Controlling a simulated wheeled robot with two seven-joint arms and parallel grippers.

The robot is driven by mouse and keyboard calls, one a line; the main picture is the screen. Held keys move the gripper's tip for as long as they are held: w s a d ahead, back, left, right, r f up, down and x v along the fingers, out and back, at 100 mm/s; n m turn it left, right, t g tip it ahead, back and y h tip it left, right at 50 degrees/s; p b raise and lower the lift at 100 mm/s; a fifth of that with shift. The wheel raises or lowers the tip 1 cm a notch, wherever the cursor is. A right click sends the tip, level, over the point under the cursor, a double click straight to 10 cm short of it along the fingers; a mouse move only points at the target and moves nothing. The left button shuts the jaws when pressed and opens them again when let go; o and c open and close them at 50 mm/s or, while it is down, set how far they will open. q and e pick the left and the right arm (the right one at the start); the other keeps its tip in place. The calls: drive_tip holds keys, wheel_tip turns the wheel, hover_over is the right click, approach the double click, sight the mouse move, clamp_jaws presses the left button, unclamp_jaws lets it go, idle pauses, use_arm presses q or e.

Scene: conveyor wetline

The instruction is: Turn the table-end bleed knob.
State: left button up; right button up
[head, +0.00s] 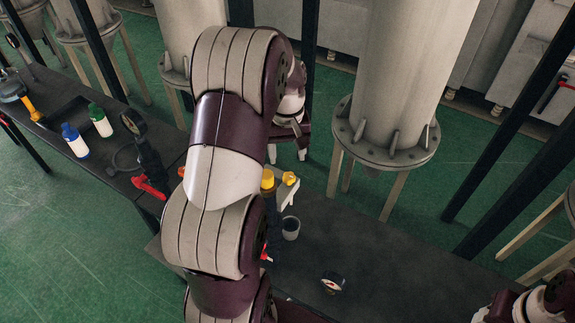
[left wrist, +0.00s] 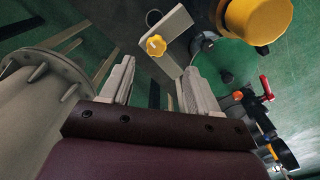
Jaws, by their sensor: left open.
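A small yellow lobed knob (head: 289,178) sits on a pale bracket beside a larger yellow cap (head: 267,179) on the dark table. In the left wrist view the small knob (left wrist: 156,45) is in front of my fingers, on its pale plate, and the larger yellow knob (left wrist: 258,18) is at top right. My left gripper (head: 287,152) is open and points toward the small knob. In the left wrist view its fingers (left wrist: 159,68) are apart, with no object held between them. My left arm hides part of the table. Part of my right arm shows at the bottom right.
A grey cup (head: 291,228) and a small round gauge (head: 333,283) are on the table. A red-handled valve (head: 150,187), a green-capped bottle (head: 100,120) and a blue-capped bottle (head: 75,140) are at left. A large flanged tank leg section (head: 385,150) stands behind the table.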

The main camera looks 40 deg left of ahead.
sight(289, 176)
use_arm(q)
drive_tip(key=f, duration=0.2)
drive_tip(key=f+p, duration=0.1)
drive_tip(key=f, duration=0.2)
drive_tip(key=w+f+p, duration=0.1)
drive_tip(key=f, duration=0.1)
drive_tip(key=shift+f, duration=0.6)
drive_tip(key=shift+s+f, duration=0.15)
drive_tip(key=shift+s, duration=0.1)
drive_tip(key=shift+w, duration=0.1)
drive_tip(key=c, duration=1)
use_arm(e)
drive_tip(key=shift+w+r, duration=0.2)
drive_tip(key=shift+r, duration=0.45)
drive_tip(key=shift+w+r, duration=0.2)
drive_tip(key=shift+r, duration=0.4)
